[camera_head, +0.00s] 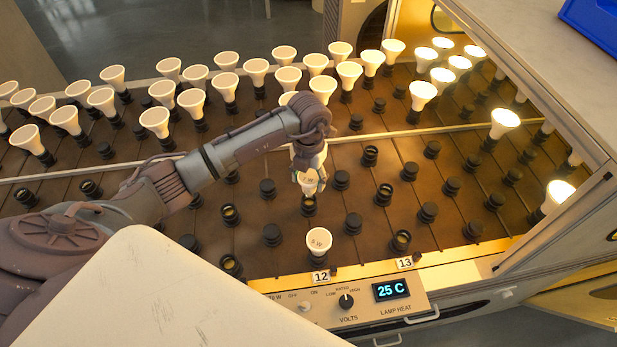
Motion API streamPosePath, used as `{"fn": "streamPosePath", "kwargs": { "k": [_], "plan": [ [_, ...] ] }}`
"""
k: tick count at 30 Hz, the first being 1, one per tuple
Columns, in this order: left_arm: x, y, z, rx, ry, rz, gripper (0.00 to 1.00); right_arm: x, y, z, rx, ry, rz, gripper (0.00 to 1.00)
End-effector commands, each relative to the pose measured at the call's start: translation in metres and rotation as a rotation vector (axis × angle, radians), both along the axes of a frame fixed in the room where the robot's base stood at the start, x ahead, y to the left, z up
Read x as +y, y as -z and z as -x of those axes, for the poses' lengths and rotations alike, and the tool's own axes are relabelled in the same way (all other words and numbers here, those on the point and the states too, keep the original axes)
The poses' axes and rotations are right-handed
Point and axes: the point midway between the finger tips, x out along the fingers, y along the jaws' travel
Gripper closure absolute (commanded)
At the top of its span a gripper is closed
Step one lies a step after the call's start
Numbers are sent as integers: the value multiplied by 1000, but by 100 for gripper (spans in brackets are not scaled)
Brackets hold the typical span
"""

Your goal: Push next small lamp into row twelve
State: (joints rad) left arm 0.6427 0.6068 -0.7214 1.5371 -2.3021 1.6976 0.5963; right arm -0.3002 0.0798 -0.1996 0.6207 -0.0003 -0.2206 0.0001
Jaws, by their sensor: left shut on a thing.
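My left gripper (309,174) points down over the rack and is shut on a small white lamp (309,186). The lamp is upright, directly above or at a black socket (309,206) behind the front lamp. I cannot tell whether its base is seated. Another white lamp (319,240) stands unlit in the front socket, behind the label 12 (320,277). The gripper's fingers partly hide the held lamp. My right gripper is not in view.
Many white lamps (155,120) fill the far rows; several lit lamps (505,122) stand at right. Empty sockets (272,235) surround the gripper. A control panel (350,302) with a display reading 25 C runs along the front. A cabinet wall (545,230) bounds the right.

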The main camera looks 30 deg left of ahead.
Motion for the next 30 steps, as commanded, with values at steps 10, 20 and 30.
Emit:
{"fn": "streamPosePath", "kwargs": {
  "k": [10, 20, 30],
  "plan": [
    [0, 7, 0, 0, 0, 0, 76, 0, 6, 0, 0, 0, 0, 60],
    [0, 17, 0, 1, 0, -1, 76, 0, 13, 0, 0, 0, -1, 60],
    [0, 27, 0, 0, 0, -1, 76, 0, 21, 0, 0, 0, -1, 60]
  ]
}}
